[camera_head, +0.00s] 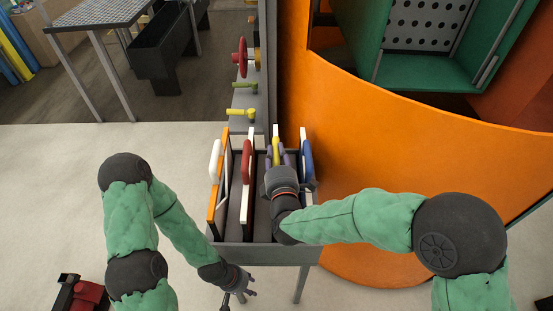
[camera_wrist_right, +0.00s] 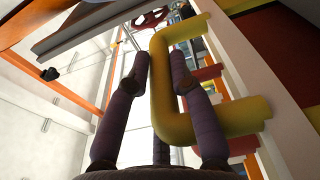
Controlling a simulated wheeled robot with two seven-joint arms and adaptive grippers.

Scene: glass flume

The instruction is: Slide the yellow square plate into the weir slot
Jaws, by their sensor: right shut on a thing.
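The yellow square plate shows mainly as its yellow handle (camera_head: 276,148), in the grey rack (camera_head: 265,254) in the head view. In the right wrist view the thick yellow C-shaped handle (camera_wrist_right: 172,105) stands large between and behind my purple fingers. My right gripper (camera_head: 277,161) is shut on this handle; its wrist hides much of the plate from above. My left gripper (camera_head: 238,296) hangs empty below the rack's front edge, its fingers apart. I cannot make out the weir slot in either view.
In the rack, a white handle (camera_head: 215,160) and a red handle (camera_head: 247,161) stand left of the yellow one, a blue handle (camera_head: 307,160) right. A big orange curved wall (camera_head: 400,140) stands close on the right. Valves line the strip behind.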

